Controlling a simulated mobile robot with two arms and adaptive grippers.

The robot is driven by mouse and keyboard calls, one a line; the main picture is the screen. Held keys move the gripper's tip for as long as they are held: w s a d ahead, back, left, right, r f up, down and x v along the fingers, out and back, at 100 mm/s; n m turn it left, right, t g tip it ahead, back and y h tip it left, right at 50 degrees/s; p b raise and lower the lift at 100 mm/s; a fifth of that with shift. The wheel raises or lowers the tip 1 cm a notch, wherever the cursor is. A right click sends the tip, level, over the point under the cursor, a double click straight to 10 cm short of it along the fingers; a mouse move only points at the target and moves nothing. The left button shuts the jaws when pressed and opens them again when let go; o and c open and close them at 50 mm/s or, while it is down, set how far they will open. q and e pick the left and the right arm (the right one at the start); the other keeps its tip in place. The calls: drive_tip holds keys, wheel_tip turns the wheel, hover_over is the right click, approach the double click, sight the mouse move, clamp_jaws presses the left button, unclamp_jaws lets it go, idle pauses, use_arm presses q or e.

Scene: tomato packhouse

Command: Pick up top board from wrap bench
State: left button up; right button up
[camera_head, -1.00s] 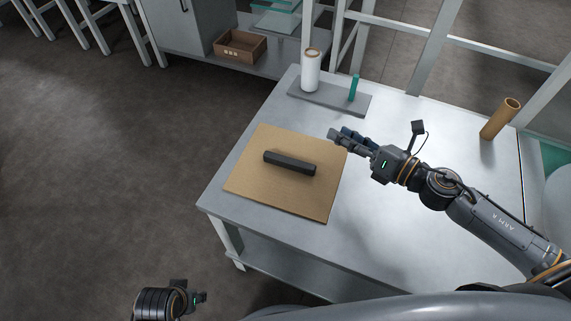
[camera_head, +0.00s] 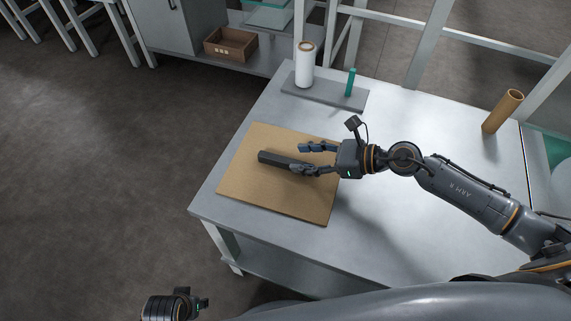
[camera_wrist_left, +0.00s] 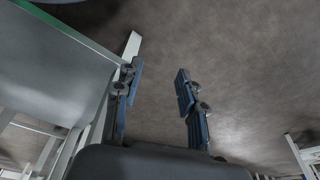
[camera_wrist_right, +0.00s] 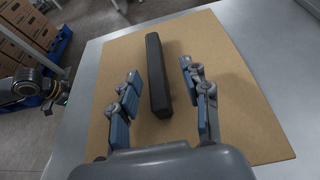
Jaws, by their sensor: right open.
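The top board (camera_head: 246,180) is a flat brown square lying on the grey wrap bench (camera_head: 390,239). A dark bar (camera_head: 271,158) lies across its middle, and both also show in the right wrist view, the board (camera_wrist_right: 235,110) and the bar (camera_wrist_right: 155,65). My right gripper (camera_head: 308,158) is open above the board, its fingers at the bar's right end. In the right wrist view the fingers stand apart on either side of the bar, and nothing is held. My left gripper (camera_wrist_left: 158,85) is open and empty, over the floor beside the bench.
A grey plate (camera_head: 325,92) with a white roll (camera_head: 304,66) and a green post (camera_head: 350,82) stands at the bench's back. A cardboard tube (camera_head: 502,112) stands at the back right. A brown crate (camera_head: 230,45) sits on a low shelf behind.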

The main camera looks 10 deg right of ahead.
sight(289, 160)
drive_tip(key=x, duration=0.4)
drive_tip(key=shift+s+a, duration=0.2)
drive_tip(key=shift+a, duration=0.2)
drive_tip(key=shift+w+a+f, duration=0.2)
drive_tip(key=shift+a+f, duration=0.05)
drive_tip(key=shift+a, duration=0.1)
use_arm(q)
drive_tip(key=shift+s+f, duration=0.2)
drive_tip(key=shift+f, duration=0.55)
use_arm(e)
clamp_jaws()
